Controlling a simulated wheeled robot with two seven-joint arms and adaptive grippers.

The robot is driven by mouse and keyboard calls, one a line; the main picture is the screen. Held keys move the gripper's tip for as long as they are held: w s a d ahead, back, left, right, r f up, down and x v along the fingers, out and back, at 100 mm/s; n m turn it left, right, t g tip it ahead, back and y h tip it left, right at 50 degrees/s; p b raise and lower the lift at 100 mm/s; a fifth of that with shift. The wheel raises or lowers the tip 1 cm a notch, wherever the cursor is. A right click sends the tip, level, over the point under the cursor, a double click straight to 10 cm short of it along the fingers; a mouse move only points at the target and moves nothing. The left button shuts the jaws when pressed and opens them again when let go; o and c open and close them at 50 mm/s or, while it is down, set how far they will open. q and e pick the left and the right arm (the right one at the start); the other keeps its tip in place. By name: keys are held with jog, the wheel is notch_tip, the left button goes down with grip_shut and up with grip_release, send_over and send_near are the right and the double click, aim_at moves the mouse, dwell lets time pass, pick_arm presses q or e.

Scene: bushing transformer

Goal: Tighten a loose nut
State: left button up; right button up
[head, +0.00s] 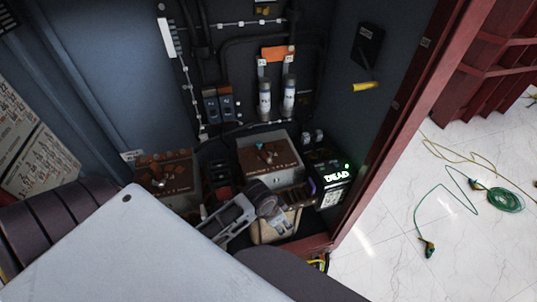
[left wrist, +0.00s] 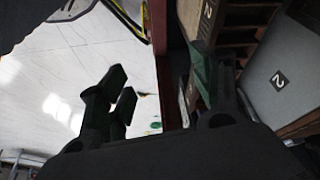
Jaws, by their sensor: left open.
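I cannot make out the loose nut in either view. Two grey blocks with rust-brown tops and small fittings stand low in the cabinet, a left block (head: 168,178) and a middle block (head: 270,158). My left gripper (head: 262,205) is in front of the middle block, low in the cabinet. In the left wrist view my left gripper (left wrist: 160,92) has its dark fingers spread wide, with nothing seen between them but the cabinet edge and floor behind. It hides part of a tan block (head: 285,222) below it. My right gripper is not in view.
A black box with a lit DEAD sign (head: 338,176) stands right of the blocks. Two white cylinders (head: 277,97) hang on the back wall. The red cabinet frame (head: 385,150) bounds the right side. Green and yellow cables (head: 503,199) lie on the pale floor outside.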

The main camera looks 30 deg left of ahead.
pick_arm(q)
notch_tip(320, 180, up, 4)
jog(key=w+d+r+m+h, duration=0.1)
jog(key=w+d+m, duration=0.1)
jog(key=w+m, duration=0.15)
jog(key=m+g+h, duration=0.2)
jog(key=m, duration=0.4)
send_near(270, 159)
jog(key=w+v, duration=0.1)
jog(key=v, duration=0.4)
jog(key=shift+r, duration=0.2)
jog(key=shift+f, duration=0.1)
jog(key=shift+a+p+x, duration=0.2)
jog(key=shift+p+x, duration=0.4)
jog(key=shift+x, duration=6.2)
jog(key=shift+s+f, duration=0.15)
jog(key=shift+c, duration=0.3)
jog(key=shift+y, duration=0.3)
jog(key=c, duration=1)
